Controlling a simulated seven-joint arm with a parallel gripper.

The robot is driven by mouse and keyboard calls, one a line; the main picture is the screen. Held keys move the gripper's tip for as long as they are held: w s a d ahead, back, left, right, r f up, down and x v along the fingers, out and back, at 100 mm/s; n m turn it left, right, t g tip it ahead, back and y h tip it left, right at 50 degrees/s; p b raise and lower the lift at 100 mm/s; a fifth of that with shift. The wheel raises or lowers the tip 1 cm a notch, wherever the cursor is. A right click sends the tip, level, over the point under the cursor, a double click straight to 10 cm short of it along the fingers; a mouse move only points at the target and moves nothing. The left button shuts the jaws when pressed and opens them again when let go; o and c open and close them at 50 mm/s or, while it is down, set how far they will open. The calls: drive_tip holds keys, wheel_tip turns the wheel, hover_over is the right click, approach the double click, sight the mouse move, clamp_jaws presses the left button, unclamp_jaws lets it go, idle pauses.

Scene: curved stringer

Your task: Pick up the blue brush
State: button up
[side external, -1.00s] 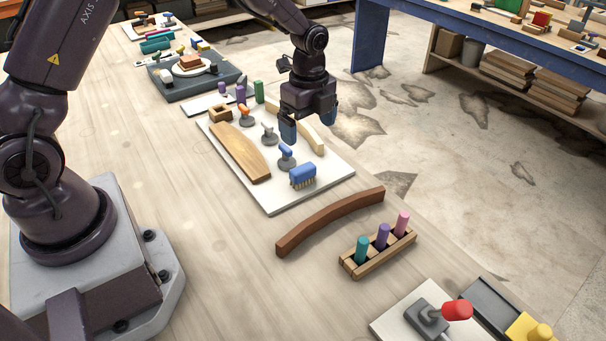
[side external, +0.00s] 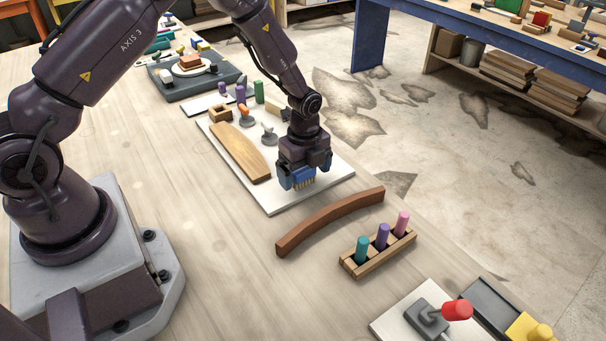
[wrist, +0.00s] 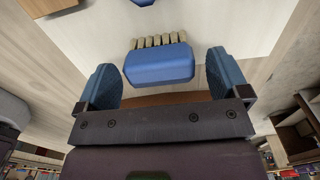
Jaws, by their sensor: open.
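The blue brush (wrist: 160,65) has a blue block body and a row of tan bristles. In the wrist view it lies between the two blue fingers of my gripper (wrist: 162,80), with a gap on each side. In the side view my gripper (side external: 304,178) is low over the near end of the white board (side external: 277,203), with a finger on either side of the brush. The gripper hides most of the brush there; its bristles (side external: 305,184) show below. My gripper is open.
A curved wooden piece (side external: 240,152) and a grey-based orange knob (side external: 244,112) share the board. A brown curved strip (side external: 330,219) and a rack of coloured pegs (side external: 377,250) lie nearer the camera. Bare table is at the left.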

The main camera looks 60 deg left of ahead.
drive_tip(key=shift+f, duration=0.75)
drive_tip(key=c, duration=1)
drive_tip(key=shift+w+r, duration=0.1)
drive_tip(key=shift+r, duration=0.5)
drive_tip(key=s+r, duration=0.8)
drive_tip(key=s, duration=0.1)
drive_tip(key=s+d+r, duration=0.1)
drive_tip(key=s+r, duration=0.2)
drive_tip(key=s, duration=0.2)
drive_tip(key=shift+r, duration=0.4)
